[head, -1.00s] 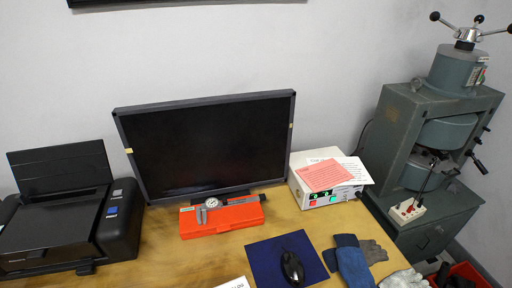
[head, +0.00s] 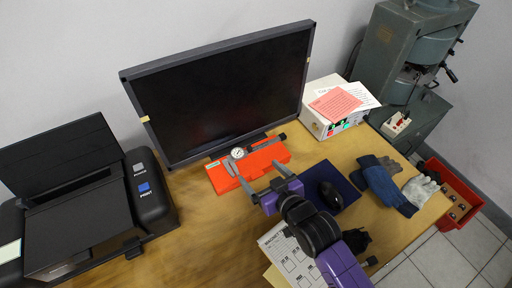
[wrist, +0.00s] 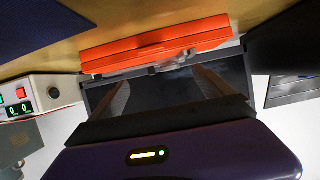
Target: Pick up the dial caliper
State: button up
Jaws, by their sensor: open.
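The dial caliper (head: 237,153) has a round white dial and a grey metal body. It lies across the top of a flat orange case (head: 221,181) at the foot of the monitor. In the wrist view the caliper (wrist: 174,62) is a thin greyish shape along the edge of the orange case (wrist: 150,46), partly hard to make out. My gripper (head: 261,174) is open and empty, its two fingers pointing toward the case from the front. In the head view the fingertips overlap the case's front edge; I cannot tell their exact height above it.
A black monitor (head: 225,95) stands right behind the case. A black printer (head: 85,205) is at left, and a white instrument box (head: 317,124) with papers at right. A mouse (head: 330,195) on a blue pad, gloves (head: 385,183) and a printed sheet (head: 290,258) lie on the wooden table.

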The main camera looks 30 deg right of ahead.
aim_at(241, 150)
jog(key=shift+w+a+r, duration=0.1)
jog(key=shift+w+r, duration=0.05)
jog(key=shift+w, duration=0.5)
jog(key=shift+w+a+r, duration=0.1)
jog(key=shift+w+r, duration=0.05)
jog(key=shift+w, duration=0.45)
jog(key=x, duration=0.6)
jog(key=shift+w+r+p, duration=0.25)
jog(key=shift+w+p, duration=0.15)
jog(key=shift+w, duration=0.1)
jog(key=shift+w+f, duration=0.2)
jog(key=shift+w, duration=0.25)
jog(key=c, duration=1.3)
jog(key=shift+c, duration=0.4)
jog(key=shift+r, duration=0.15)
